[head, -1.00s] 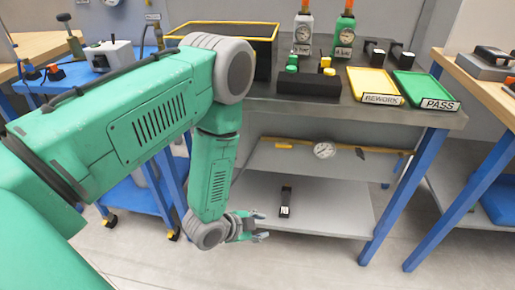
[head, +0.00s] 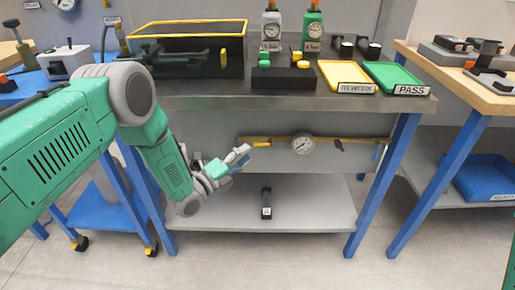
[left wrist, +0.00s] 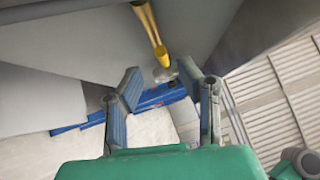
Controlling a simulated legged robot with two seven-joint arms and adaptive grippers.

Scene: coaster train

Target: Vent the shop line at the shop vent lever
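A brass line (head: 280,140) with a round gauge (head: 303,144) runs along under the bench. A yellow handle (head: 262,144) is near its left end, and a small dark part (head: 339,145) is right of the gauge. I cannot read which is the shop vent lever. My left gripper (head: 238,157) is just left of and below the yellow handle. In the left wrist view its fingers (left wrist: 164,92) are spread and empty, with the brass line (left wrist: 147,20) and a yellow end (left wrist: 162,56) beyond them. My right gripper is out of view.
The bench top (head: 210,98) overhangs the line, and a lower shelf (head: 320,205) with a small black object (head: 266,203) lies below. A blue leg (head: 385,185) stands at the right. Space in front of the line is open.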

